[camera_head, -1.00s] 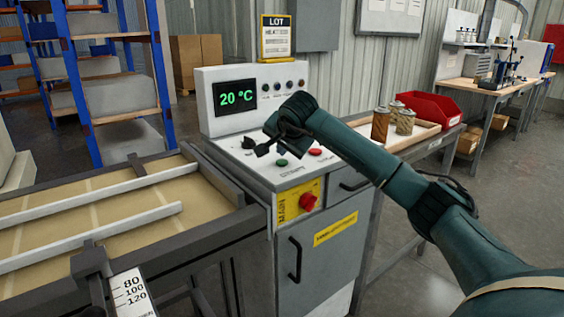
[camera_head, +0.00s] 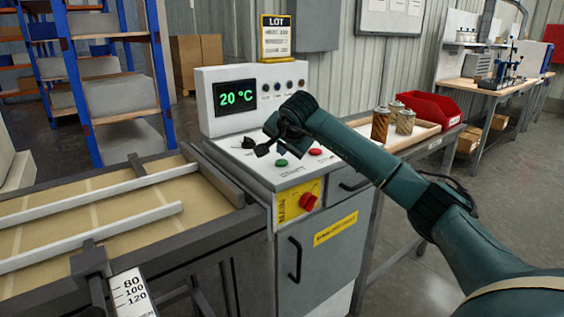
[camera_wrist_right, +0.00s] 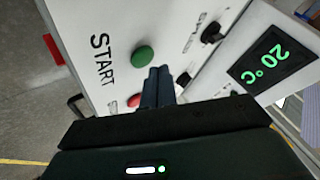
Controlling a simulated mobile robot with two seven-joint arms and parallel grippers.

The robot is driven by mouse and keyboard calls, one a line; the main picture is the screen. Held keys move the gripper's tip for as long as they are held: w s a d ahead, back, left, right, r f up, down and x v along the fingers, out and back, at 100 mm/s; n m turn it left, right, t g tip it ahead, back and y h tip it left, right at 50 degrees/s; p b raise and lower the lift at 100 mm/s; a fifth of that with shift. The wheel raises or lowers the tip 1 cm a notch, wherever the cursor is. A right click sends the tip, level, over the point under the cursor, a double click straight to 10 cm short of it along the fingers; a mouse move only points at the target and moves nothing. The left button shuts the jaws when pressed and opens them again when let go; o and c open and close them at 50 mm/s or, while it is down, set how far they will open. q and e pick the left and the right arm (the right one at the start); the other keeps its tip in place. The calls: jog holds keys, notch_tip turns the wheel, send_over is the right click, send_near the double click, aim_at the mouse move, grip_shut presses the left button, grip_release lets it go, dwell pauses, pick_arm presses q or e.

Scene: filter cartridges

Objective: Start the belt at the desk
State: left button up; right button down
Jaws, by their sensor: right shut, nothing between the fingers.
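The desk (camera_head: 240,172) is a grey cabinet with a white sloped top. Its green button (camera_head: 281,162) is in plain view, and in the wrist view the green button (camera_wrist_right: 142,57) has the word START beside it. A red button (camera_head: 315,151) is to its right. My right gripper (camera_head: 262,151) is shut and empty, above the panel, left of and behind the green button in the head view. In the wrist view the closed fingertips (camera_wrist_right: 160,70) appear just beside the green button; a gap cannot be measured. My left gripper is not in view.
The display (camera_head: 235,97) reads 20 °C. A red rotary switch (camera_head: 308,200) on a yellow plate is on the front. The belt (camera_head: 80,213) with pale rails lies left. A tray (camera_head: 430,136) with filter cartridges (camera_head: 381,124) and a red bin (camera_head: 432,108) are right.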

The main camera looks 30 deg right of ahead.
aim_at(282, 163)
jog(key=shift+f, duration=0.1)
jog(key=shift+f, duration=0.3)
jog(key=shift+f, duration=0.5)
dwell(0.9)
jog(key=shift+r+p, duration=0.7)
jog(key=shift+r, duration=0.2)
notch_tip(282, 163, up, 5)
jog(key=p, duration=0.4)
